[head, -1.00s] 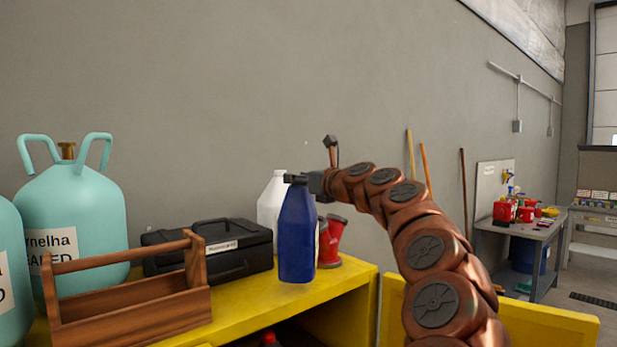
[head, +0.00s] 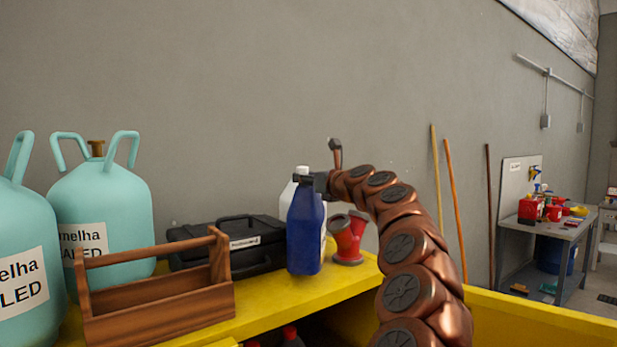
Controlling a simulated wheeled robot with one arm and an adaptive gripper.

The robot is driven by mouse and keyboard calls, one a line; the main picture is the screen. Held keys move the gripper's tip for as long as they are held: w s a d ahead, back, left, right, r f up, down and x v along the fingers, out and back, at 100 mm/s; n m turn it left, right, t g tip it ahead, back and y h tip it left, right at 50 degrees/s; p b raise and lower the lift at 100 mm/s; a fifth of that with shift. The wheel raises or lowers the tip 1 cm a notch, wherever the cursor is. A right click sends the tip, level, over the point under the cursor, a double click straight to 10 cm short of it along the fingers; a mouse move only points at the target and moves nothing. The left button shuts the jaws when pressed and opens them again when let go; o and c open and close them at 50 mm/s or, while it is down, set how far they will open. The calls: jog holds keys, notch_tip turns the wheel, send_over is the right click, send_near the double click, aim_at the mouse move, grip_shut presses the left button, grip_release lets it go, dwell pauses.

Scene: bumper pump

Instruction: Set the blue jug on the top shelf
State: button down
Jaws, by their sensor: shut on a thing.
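The blue jug (head: 305,232) stands upright over the yellow top shelf (head: 275,302), near its right end. My gripper (head: 313,183) is shut on the jug at its dark top, reaching in from the right. The jug's base looks level with the shelf, but I cannot tell whether it touches or hangs just above. The fingertips are small and partly hidden by the jug.
A white bottle (head: 301,172) stands behind the jug, mostly hidden. A red spool-like part (head: 347,238) is to its right, a black case (head: 226,248) to its left. A wooden tool carrier (head: 160,303) and teal tanks (head: 105,208) fill the left.

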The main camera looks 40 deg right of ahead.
aim_at(308, 189)
jog(key=shift+s+f, duration=0.1)
jog(key=shift+f, duration=1.2)
jog(key=c, duration=0.6)
grip_release()
jog(key=shift+f, duration=0.2)
jog(key=s+a+b, duration=0.1)
jog(key=s+b, duration=0.1)
jog(key=s, duration=1)
jog(key=shift+a, duration=0.1)
